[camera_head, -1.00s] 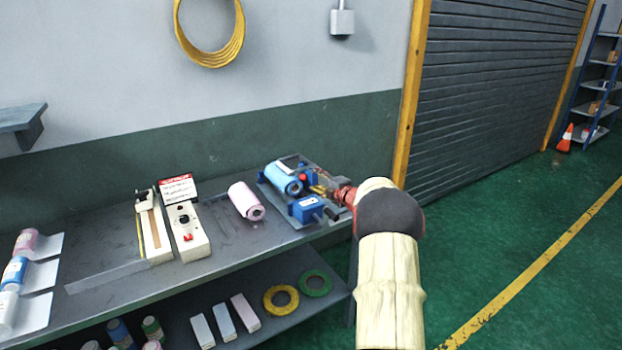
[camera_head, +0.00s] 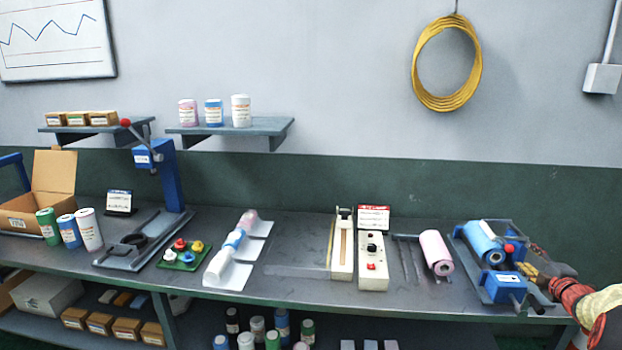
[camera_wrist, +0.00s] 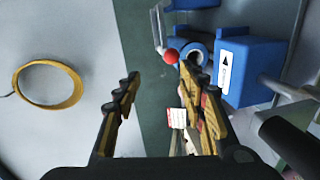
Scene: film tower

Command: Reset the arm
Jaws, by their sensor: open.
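My gripper (camera_head: 532,266) shows at the right edge of the head view, just right of the blue machine (camera_head: 502,290) on the bench. It partly overlaps that machine in the picture; I cannot tell whether they touch. In the wrist view the two black-and-yellow fingers (camera_wrist: 159,76) stand apart, with nothing held between them. A blue roll (camera_head: 484,243) lies in the machine. Most of my arm is outside the head view.
A pink roll (camera_head: 436,251) lies left of the machine. A yellow coil (camera_head: 418,80) hangs on the wall.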

